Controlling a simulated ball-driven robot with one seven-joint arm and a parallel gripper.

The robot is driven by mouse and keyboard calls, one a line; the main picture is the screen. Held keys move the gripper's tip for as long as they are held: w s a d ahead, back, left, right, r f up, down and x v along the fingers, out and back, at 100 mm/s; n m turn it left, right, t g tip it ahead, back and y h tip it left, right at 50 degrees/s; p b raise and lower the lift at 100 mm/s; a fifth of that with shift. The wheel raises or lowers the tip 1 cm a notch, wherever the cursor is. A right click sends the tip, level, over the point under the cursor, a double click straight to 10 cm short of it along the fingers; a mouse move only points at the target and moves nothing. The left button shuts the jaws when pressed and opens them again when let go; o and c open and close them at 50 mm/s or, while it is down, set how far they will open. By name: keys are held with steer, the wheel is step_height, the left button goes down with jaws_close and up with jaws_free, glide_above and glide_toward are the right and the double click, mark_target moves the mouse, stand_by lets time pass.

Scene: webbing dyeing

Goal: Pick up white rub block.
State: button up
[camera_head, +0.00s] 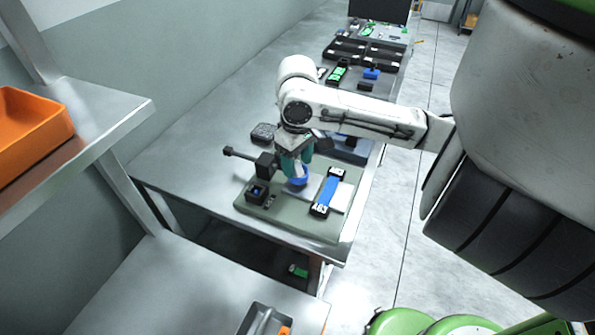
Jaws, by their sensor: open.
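My gripper (298,166) has teal fingers. It points down, open, over a green-grey fixture board (270,218) near the front end of the metal table. A round blue piece (299,182) is right below the fingertips. A small whitish patch shows between the fingers and the blue piece; it may be the white rub block, but it is too small and too covered to tell. I cannot tell whether the fingers touch anything.
A blue strip with black labelled ends (329,191) lies on the board, right of my gripper. A black clamp with a handle (264,165) stands to the left. Black trays (345,50) sit farther back. An orange bin (30,130) is on the left shelf. The table's left side is clear.

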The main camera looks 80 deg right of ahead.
steer(key=shift+c, duration=0.3)
jaws_close()
stand_by(0.3)
